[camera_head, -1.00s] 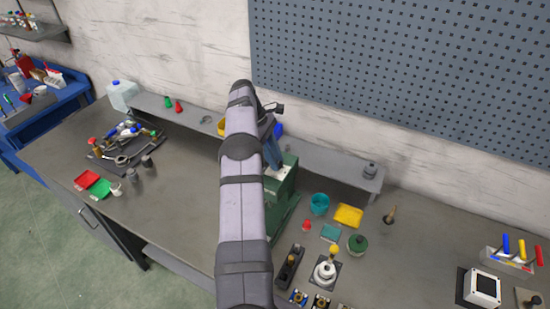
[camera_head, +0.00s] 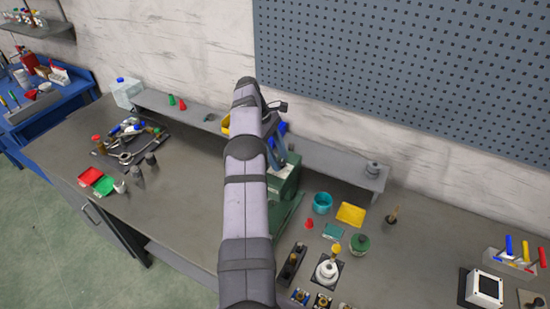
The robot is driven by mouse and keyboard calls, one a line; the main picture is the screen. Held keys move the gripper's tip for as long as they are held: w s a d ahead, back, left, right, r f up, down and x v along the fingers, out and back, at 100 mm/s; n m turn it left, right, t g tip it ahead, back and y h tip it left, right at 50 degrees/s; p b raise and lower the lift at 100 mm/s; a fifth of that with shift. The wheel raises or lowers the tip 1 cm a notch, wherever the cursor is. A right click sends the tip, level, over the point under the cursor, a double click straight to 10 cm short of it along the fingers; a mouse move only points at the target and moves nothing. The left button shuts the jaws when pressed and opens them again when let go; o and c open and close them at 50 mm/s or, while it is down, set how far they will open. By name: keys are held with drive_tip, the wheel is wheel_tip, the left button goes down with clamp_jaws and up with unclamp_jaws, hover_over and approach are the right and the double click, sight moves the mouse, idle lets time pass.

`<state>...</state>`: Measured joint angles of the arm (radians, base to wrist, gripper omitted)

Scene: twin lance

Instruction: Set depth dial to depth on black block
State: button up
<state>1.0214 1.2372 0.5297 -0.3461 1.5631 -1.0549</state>
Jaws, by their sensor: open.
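My gripper (camera_head: 277,152) shows only in part, as slate-blue pieces beside my arm's far end, over the green machine (camera_head: 286,190). My arm hides most of it and the machine's upper part. Its jaws are open, and I see nothing held. I cannot tell which part is the depth dial, and no markings are readable.
A teal cup (camera_head: 322,203), a yellow tray (camera_head: 351,214), a red cone (camera_head: 309,224) and a green round container (camera_head: 359,244) stand right of the machine. A raised grey shelf (camera_head: 335,160) runs behind. The bench left of my arm has clear room.

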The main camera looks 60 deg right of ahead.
drive_tip(key=shift+n, duration=0.5)
